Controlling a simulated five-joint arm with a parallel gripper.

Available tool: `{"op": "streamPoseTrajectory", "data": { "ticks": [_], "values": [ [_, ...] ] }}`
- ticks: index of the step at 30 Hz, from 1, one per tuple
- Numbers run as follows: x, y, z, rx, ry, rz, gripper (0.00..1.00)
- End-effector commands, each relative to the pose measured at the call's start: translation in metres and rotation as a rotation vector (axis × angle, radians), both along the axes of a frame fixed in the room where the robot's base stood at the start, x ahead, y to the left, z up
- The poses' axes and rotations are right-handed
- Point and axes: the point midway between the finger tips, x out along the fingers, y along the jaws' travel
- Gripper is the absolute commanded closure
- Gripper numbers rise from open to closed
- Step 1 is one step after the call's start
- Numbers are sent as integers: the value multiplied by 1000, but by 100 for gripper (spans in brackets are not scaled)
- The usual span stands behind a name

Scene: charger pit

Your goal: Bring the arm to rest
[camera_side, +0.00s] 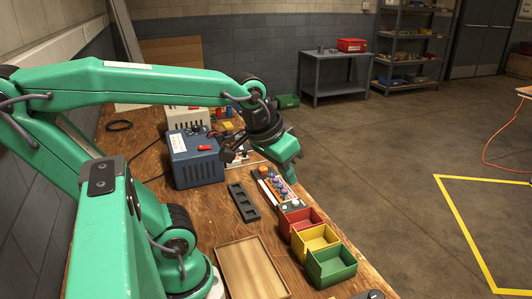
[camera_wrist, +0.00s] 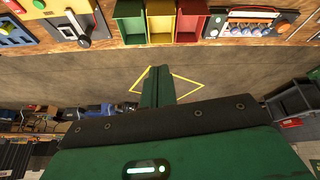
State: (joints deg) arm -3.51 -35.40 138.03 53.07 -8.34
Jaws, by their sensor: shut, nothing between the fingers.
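My gripper (camera_side: 290,178) is a green parallel gripper at the end of my green arm. In the side view it hangs over the bench near its right edge, tilted down beside a panel with coloured round parts (camera_side: 270,190). Its fingers are together and I see nothing held. In the wrist view the closed green fingers (camera_wrist: 157,86) point up the picture toward the floor and the bench edge. They look apart from the bins and the panel, though the exact height over the bench is hard to tell.
A red bin (camera_side: 300,219), a yellow bin (camera_side: 314,240) and a green bin (camera_side: 331,264) line the right edge. A blue box (camera_side: 195,158) stands left of my gripper. A dark slotted rack (camera_side: 243,202) and wooden tray (camera_side: 252,268) lie nearby.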

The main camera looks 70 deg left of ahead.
Motion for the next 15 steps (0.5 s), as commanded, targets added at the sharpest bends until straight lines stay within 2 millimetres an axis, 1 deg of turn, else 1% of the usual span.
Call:
{"op": "streamPoseTrajectory", "data": {
  "ticks": [1, 6, 15],
  "values": [
    [-6, -4, 0, 14, -17, -45, 100],
    [-19, -12, -4, 52, -53, -151, 100],
    [-23, -15, -6, 68, -66, -195, 100]
  ]
}}
